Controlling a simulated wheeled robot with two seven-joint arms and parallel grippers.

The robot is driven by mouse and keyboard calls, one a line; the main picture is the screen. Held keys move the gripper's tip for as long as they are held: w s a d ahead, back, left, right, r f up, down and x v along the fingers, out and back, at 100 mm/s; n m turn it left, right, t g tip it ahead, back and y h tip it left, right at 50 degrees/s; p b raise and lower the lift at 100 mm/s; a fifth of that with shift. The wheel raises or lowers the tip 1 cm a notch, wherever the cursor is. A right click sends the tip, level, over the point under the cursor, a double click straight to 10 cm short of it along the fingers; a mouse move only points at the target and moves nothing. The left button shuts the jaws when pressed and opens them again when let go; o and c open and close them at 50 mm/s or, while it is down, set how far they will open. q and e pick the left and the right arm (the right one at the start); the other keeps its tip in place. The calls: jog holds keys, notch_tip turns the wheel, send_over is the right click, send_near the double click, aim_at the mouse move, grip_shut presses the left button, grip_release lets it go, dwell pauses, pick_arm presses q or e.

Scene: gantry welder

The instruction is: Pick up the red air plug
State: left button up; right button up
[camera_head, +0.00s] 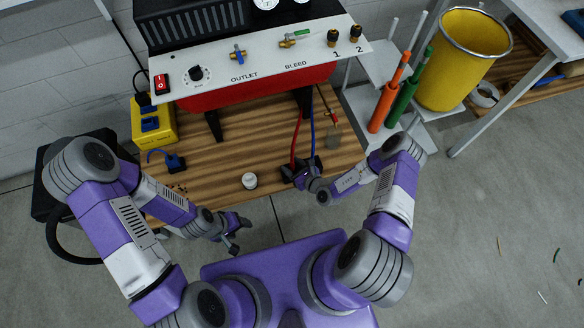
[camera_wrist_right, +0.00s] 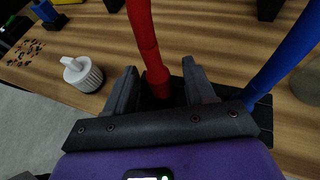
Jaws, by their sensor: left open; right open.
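The red air plug (camera_wrist_right: 155,78) is at the lower end of a red hose and stands upright in a black holder on the wooden bench. My right gripper (camera_wrist_right: 160,72) is open, with one finger on each side of the red plug; I cannot tell whether they touch it. In the head view the red hose (camera_head: 295,142) runs down to my right gripper (camera_head: 301,172), which hides the plug. A blue hose (camera_wrist_right: 282,60) comes down into the same holder on the right. My left gripper (camera_head: 238,235) is open and empty in front of the bench edge.
A white ribbed cap (camera_wrist_right: 82,74) lies on the bench left of the holder; it also shows in the head view (camera_head: 249,181). A compressor panel (camera_head: 262,62) stands behind.

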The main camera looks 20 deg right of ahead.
jog(key=shift+w, duration=0.15)
jog(key=shift+c, duration=0.4)
grip_shut()
jog(key=shift+r, duration=0.1)
